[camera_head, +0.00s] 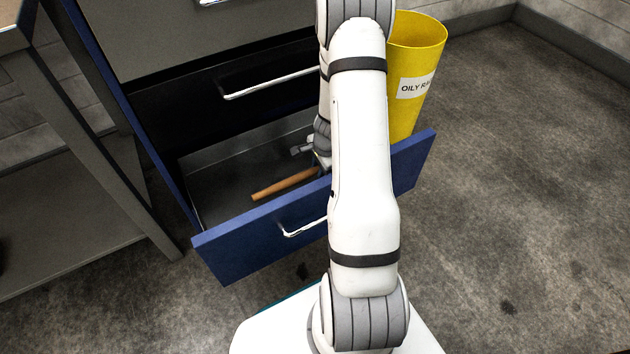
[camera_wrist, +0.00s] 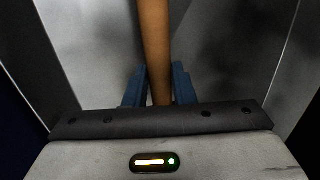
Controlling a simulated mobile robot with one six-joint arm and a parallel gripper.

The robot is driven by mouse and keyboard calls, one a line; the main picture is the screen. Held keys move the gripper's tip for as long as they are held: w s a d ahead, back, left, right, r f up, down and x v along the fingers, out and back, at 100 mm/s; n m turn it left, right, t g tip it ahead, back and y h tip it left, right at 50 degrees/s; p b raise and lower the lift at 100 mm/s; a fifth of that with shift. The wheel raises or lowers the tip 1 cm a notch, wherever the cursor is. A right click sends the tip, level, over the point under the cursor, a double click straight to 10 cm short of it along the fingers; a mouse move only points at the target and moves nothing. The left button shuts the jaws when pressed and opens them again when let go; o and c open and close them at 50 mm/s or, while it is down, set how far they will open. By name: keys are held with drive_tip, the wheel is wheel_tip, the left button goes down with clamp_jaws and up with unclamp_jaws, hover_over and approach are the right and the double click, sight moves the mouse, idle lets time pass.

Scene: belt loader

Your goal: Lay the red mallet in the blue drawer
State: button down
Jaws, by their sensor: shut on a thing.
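The open blue drawer (camera_head: 255,245) shows in the head view, with its grey inside floor largely bare. A wooden handle (camera_head: 285,185) is over the drawer's inside, slanting up to the right toward my arm. In the wrist view the handle (camera_wrist: 155,40) runs from the top edge down between the two blue fingers of my gripper (camera_wrist: 158,88), which is shut on it. No red head shows in either view; the handle's right end is hidden behind my arm. I cannot tell whether the handle touches the drawer floor.
A yellow bin (camera_head: 410,70) labelled for oily rags stands behind the drawer's right end. Closed drawer fronts with a silver handle (camera_head: 270,84) rise above the open drawer. A grey bench (camera_head: 80,130) stands at the left. The floor at the right is clear.

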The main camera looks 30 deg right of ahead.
drive_tip(key=shift+f+b, duration=1.3)
drive_tip(key=shift+f, duration=0.75)
drive_tip(key=shift+f, duration=0.15)
drive_tip(key=c, duration=1.2)
unclamp_jaws()
